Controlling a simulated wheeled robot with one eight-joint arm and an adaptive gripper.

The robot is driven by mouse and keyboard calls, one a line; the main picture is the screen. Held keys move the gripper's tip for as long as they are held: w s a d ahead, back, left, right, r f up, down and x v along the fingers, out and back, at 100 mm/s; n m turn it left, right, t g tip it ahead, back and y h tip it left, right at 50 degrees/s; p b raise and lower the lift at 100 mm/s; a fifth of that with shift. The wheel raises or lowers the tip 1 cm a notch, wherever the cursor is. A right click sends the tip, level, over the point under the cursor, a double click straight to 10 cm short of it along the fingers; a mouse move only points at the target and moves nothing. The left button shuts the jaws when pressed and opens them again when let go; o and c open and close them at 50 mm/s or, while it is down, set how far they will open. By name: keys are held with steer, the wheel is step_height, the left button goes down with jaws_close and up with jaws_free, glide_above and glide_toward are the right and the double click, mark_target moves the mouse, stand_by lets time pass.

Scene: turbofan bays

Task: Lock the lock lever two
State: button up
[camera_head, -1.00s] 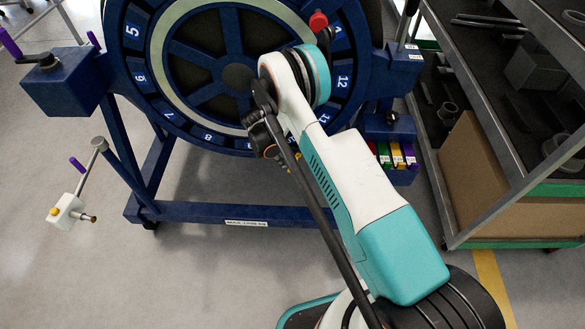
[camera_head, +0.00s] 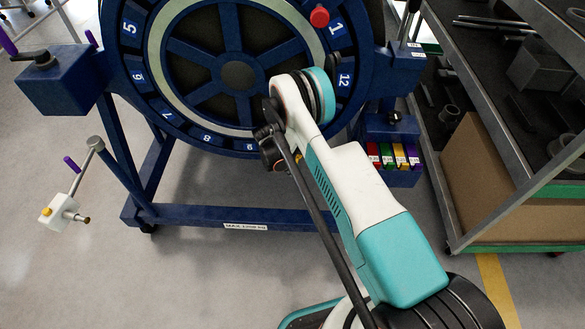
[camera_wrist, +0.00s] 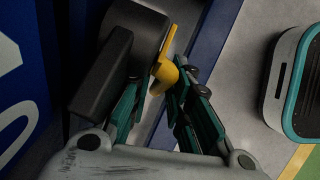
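A small yellow lever (camera_wrist: 165,74) sticks out beside a black block in the wrist view. No number shows on it, so I cannot tell whether it is lock lever two. A bit of yellow also shows by the wrist in the head view (camera_head: 298,157). My gripper (camera_wrist: 157,86) is open, with one teal and black finger on each side of the yellow lever. The right finger is very close to the lever; I cannot tell if they touch. In the head view my gripper (camera_head: 271,148) is dark, partly hidden by the arm, low on the numbered wheel.
The numbered blue wheel (camera_head: 205,70) stands on a blue frame (camera_head: 180,214). A blue box with a black handle (camera_head: 42,60) is at left, above a white crank piece (camera_head: 62,211). Coloured blocks (camera_head: 395,155) and a grey shelf cart (camera_head: 470,170) are at right.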

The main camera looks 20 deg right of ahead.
jaws_close()
steer(key=shift+w+a+r+t+y, duration=0.1)
steer(key=shift+a+r+t+y, duration=0.25)
steer(key=shift+y, duration=0.55)
steer(key=shift+w+a+r+t+y, duration=0.15)
steer(key=shift+a+r+t+y, duration=0.2)
steer(key=shift+y, duration=0.55)
steer(key=shift+w+a+r+t+y, duration=0.15)
steer(key=shift+a+y, duration=0.25)
steer(key=shift+y, duration=0.5)
steer(key=shift+r, duration=0.1)
steer(key=o, duration=0.7)
jaws_free()
steer(key=shift+r, duration=0.1)
step_height(320, 180, up, 12)
steer(key=s+d, duration=0.1)
steer(key=s, duration=0.1)
steer(key=shift+f, duration=0.2)
steer(key=shift+r, duration=0.1)
